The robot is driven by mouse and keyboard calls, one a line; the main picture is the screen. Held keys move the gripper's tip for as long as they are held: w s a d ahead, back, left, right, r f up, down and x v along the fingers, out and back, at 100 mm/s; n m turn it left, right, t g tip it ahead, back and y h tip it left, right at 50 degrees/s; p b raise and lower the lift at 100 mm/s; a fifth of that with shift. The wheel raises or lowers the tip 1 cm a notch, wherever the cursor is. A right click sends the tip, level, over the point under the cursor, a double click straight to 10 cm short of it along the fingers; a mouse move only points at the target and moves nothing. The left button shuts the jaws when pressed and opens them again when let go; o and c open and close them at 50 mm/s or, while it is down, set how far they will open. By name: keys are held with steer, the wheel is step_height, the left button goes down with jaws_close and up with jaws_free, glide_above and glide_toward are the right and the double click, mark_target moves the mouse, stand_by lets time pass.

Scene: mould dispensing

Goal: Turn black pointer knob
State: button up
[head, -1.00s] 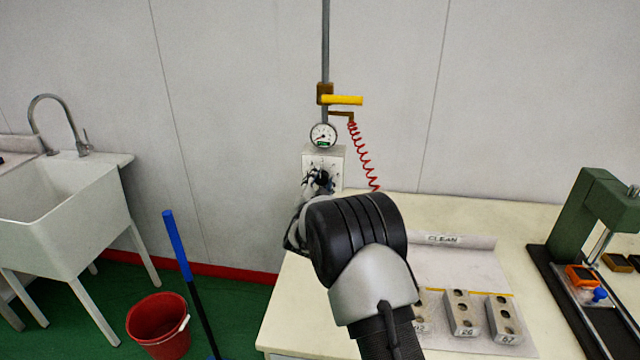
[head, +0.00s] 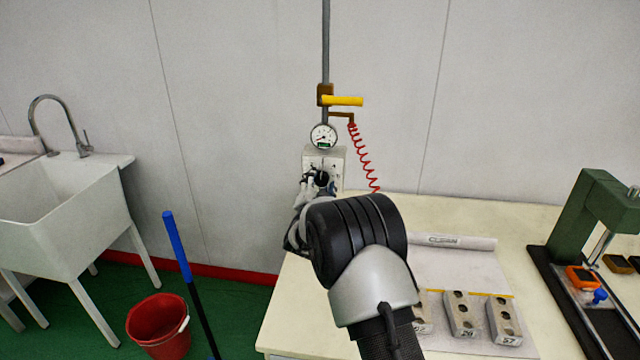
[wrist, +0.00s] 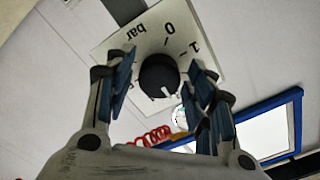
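The black pointer knob (wrist: 158,76) is round with a white pointer line and sits on a pale panel (wrist: 112,42) marked "0", "1" and "bar". In the wrist view the pointer line points down and slightly right. My gripper (wrist: 160,88) is open, its blue-padded fingers on either side of the knob. Gaps show between the pads and the knob in this view; depth to the knob is hard to tell. In the head view the knob (head: 322,178) shows dark on the panel box (head: 336,160), with my gripper (head: 308,188) at its lower left, partly covering the panel.
A round gauge (head: 323,136) sits just above the panel. A yellow handle (head: 343,100) and a coiled red hose (head: 364,160) are above and right. Mould blocks (head: 461,314) lie on the table (head: 300,300). A green press (head: 590,215) stands at the right.

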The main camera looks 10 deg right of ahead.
steer(key=shift+o, duration=0.2)
steer(key=shift+s, duration=0.15)
steer(key=v, duration=1.1)
steer(key=shift+s, duration=0.35)
steer(key=shift+a, duration=0.15)
steer(key=s+a+r+n+g+y, duration=0.1)
steer(key=s+r+n+g+y, duration=0.3)
steer(key=s, duration=0.4)
steer(key=s+a+r+n+g+y, duration=0.1)
steer(key=s+r+n+g+y, duration=0.15)
steer(key=s+r+n, duration=0.4)
steer(key=s+d+f+g, duration=0.2)
steer(key=s, duration=0.8)
steer(key=s+d+f+n+g, duration=0.1)
steer(key=s+d+f+g, duration=0.1)
steer(key=s, duration=0.9)
steer(key=s+d+f+n+g, duration=0.1)
steer(key=s+d+f+g, duration=0.1)
steer(key=s, duration=0.8)
steer(key=shift+s+h, duration=0.2)
steer(key=shift+h, duration=0.25)
